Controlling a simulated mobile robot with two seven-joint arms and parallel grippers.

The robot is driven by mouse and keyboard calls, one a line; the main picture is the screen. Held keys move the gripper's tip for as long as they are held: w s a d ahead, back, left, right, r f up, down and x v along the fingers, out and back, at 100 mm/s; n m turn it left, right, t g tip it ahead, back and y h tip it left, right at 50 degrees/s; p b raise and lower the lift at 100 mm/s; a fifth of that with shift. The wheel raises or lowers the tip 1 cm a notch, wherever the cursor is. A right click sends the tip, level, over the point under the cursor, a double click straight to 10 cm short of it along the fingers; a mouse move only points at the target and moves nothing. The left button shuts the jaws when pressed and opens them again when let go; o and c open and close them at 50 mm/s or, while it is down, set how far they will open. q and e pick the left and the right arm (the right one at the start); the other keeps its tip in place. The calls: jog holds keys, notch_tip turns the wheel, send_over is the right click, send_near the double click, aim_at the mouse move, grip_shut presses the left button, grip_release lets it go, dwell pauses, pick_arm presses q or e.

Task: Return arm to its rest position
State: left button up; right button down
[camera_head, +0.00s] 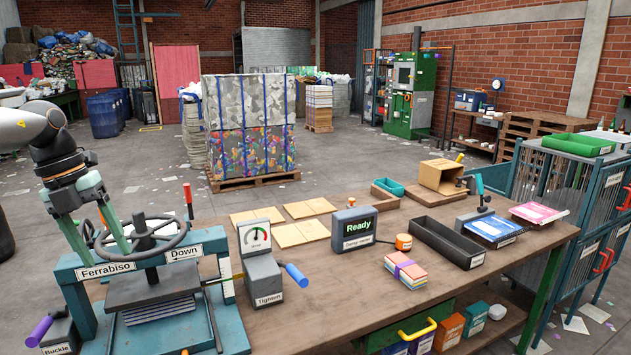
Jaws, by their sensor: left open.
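My left arm (60,165) comes in from the left edge. The press has a dark handwheel (150,238) and a dark plate (150,290) above a stack of sheets (158,309). My right gripper is not in view.
On the bench (330,290) stand a tightening unit (262,278) with a dial and blue handle, a display box (353,229) reading Ready, a strapped paper bundle (404,271), a black tray (445,240) and a cardboard box (440,178). A purple-handled buckle unit (60,333) is front left.

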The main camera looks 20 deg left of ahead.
pick_arm(q)
jog(key=d+f+n+t+h, duration=0.2)
jog(key=d+f+n+t, duration=0.15)
jog(key=f, duration=0.65)
jog(key=d+f+n+t+h, duration=0.2)
jog(key=d+f+n+t, duration=0.15)
jog(key=f, duration=0.75)
jog(key=d+f+n+t+h, duration=0.2)
jog(key=d+f+n+t, duration=0.15)
jog(key=f, duration=0.65)
jog(key=s+d+f+n+y, duration=0.2)
jog(key=s+d+f+n, duration=0.2)
jog(key=d, duration=0.3)
jog(key=s+d+f+n+g+y, duration=0.1)
jog(key=s+d+f+n+y, duration=0.1)
jog(key=s+d+f+n, duration=0.2)
jog(key=s+d+f+n+g+y, duration=0.1)
jog(key=s+d+f+n, duration=0.3)
jog(key=d, duration=0.7)
notch_tip(320, 180, down, 2)
jog(key=n+y+p, duration=0.1)
jog(key=n, duration=0.3)
jog(key=shift+s+d, duration=0.2)
jog(key=shift+d, duration=0.05)
